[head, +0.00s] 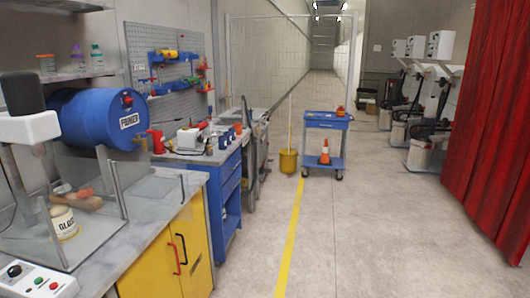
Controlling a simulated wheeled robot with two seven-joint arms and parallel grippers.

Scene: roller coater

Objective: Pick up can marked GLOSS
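The can marked GLOSS (64,223) is a small cream-coloured can with dark lettering. It stands upright at the left of the head view, behind clear panels (100,232) on the grey worktop. A brown rounded object (83,199) lies close behind it and shows above and to its right. Neither of my grippers is in view.
A blue drum marked PRIMER (92,117) lies behind the panels. A control box (35,284) sits at the front left. Yellow cabinet doors (185,250) face the aisle. A blue cart (325,124) and yellow bucket (288,160) stand farther back. The floor (370,235) is clear.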

